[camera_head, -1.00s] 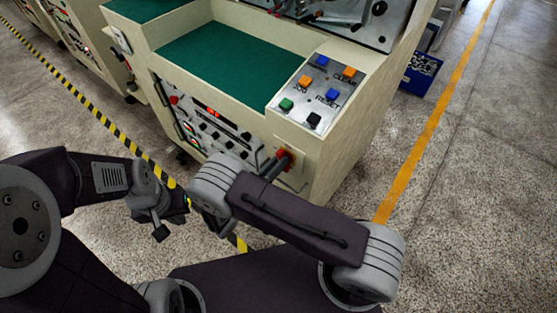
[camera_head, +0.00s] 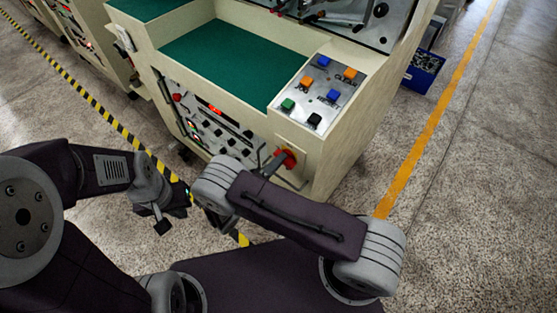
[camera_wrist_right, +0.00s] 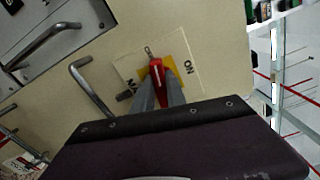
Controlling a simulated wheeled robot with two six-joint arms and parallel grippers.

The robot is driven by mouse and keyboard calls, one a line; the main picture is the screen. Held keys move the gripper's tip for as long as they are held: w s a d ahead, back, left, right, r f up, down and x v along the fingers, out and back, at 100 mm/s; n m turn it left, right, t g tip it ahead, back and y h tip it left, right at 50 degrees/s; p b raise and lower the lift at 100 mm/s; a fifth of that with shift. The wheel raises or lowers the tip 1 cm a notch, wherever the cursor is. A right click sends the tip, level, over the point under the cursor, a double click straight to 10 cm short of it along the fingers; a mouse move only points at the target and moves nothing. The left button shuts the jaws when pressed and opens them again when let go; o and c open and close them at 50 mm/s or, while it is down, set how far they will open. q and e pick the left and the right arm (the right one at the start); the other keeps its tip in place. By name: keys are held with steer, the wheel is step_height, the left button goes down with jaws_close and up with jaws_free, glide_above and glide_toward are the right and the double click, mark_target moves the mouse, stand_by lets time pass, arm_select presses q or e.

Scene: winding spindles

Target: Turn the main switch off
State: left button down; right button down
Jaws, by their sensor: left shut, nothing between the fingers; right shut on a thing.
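The main switch is a red handle (camera_wrist_right: 156,66) on a yellow plate (camera_wrist_right: 171,70), on a pale label reading ON at the right. More lettering on the label is partly hidden by a finger. In the head view the red switch (camera_head: 289,158) sits on the machine's front below the button panel. My right gripper (camera_wrist_right: 160,88) is shut on the red handle, one finger at each side. Its wrist hides the lower part of the label. My left gripper (camera_head: 163,226) is shut and empty, above the floor left of my right arm, away from the switch.
A bent metal bar handle (camera_wrist_right: 88,85) stands out close left of the switch. The sloped button panel (camera_head: 318,90) is above it. A front panel with knobs (camera_head: 215,125) lies to the left. A blue bin (camera_head: 423,72) stands behind. The floor at right is clear.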

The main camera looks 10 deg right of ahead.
steer(key=shift+f+n, duration=0.15)
steer(key=shift+n, duration=0.95)
steer(key=c, duration=1.4)
jaws_free()
steer(key=shift+d, duration=0.1)
steer(key=shift+o, duration=0.2)
steer(key=shift+s, duration=0.1)
